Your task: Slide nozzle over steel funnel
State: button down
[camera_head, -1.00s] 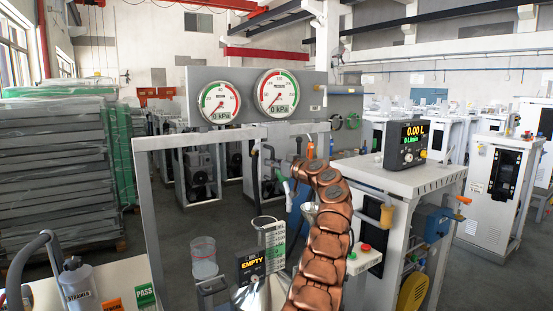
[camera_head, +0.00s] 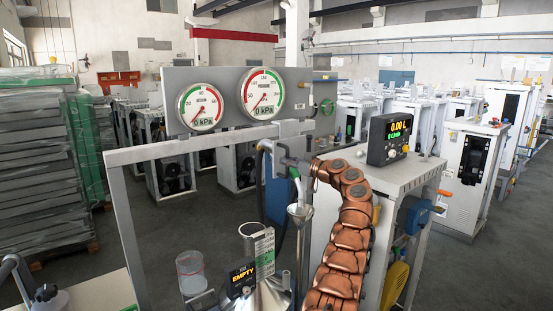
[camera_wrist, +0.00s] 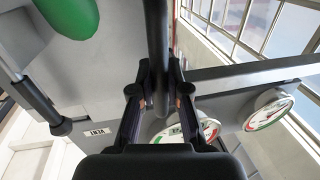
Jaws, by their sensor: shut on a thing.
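My gripper (camera_head: 290,163) is high in the middle of the head view, at the end of my copper arm. In the wrist view its two fingers (camera_wrist: 158,92) close on a dark round bar (camera_wrist: 158,40), which looks like part of the nozzle. The nozzle's pale spout (camera_head: 294,184) hangs down below my gripper in the head view. The steel funnel (camera_head: 300,213) is just below the spout, with its wide mouth up. I cannot tell whether the spout tip is inside the mouth or only in front of or above it.
A grey frame (camera_head: 185,147) with two gauges (camera_head: 201,107) stands behind. A glass cylinder (camera_head: 264,250), a beaker (camera_head: 191,270) and an "EMPTY" display (camera_head: 243,279) stand close to the left. A cabinet with a flow readout (camera_head: 388,139) stands right.

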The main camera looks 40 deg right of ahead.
jog(key=shift+s+d+r, duration=0.1)
jog(key=shift+d+r, duration=0.05)
jog(key=shift+d, duration=0.1)
jog(key=shift+d, duration=0.1)
jog(key=c, duration=1.1)
grip_release()
jog(key=shift+c, duration=0.2)
jog(key=s+d, duration=0.1)
jog(key=s, duration=1.1)
jog(key=shift+d, duration=0.1)
jog(key=shift+w, duration=0.1)
